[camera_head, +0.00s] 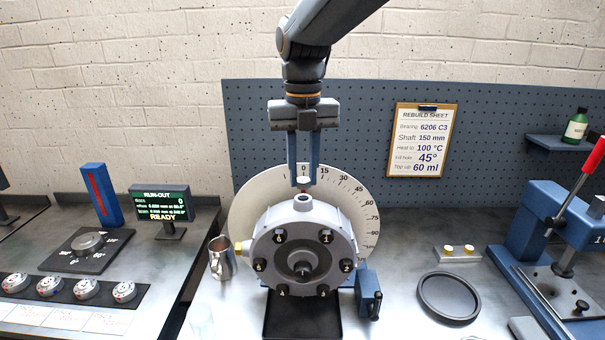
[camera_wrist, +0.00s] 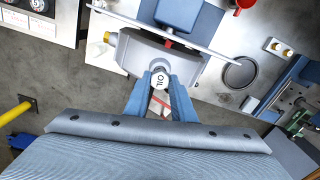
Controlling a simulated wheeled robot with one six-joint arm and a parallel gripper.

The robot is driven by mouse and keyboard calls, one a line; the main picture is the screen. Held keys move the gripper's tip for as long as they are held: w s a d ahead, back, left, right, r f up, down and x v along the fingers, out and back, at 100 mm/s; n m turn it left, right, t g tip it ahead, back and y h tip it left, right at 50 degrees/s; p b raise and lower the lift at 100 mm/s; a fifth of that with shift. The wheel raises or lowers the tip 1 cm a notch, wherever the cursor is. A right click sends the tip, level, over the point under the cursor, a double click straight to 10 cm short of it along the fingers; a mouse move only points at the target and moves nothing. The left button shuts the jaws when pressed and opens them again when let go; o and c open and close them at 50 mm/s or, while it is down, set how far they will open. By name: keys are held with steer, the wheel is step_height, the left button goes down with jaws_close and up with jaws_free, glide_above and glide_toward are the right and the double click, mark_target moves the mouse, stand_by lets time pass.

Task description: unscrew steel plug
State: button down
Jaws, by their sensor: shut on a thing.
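My gripper (camera_head: 303,182) is shut on the steel plug (camera_head: 303,181), a small pale cap low between its blue fingers. In the wrist view my gripper (camera_wrist: 160,84) holds the plug (camera_wrist: 159,80), whose top reads OIL. The grey round housing (camera_head: 270,222) stands below, with numbered bolts on its face. Its filler neck (camera_head: 303,200) points up directly under the plug. The plug appears a little above the neck, which shows an open top.
The dial disc (camera_head: 250,196) stands behind the housing. A metal jug (camera_head: 221,262) is at left, beside a brass fitting (camera_head: 240,247). A round black tray (camera_head: 448,297) and a blue press (camera_head: 545,215) are at right. Bench space between housing and tray is mostly clear.

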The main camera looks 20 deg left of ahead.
steer(key=shift+r, duration=2.35)
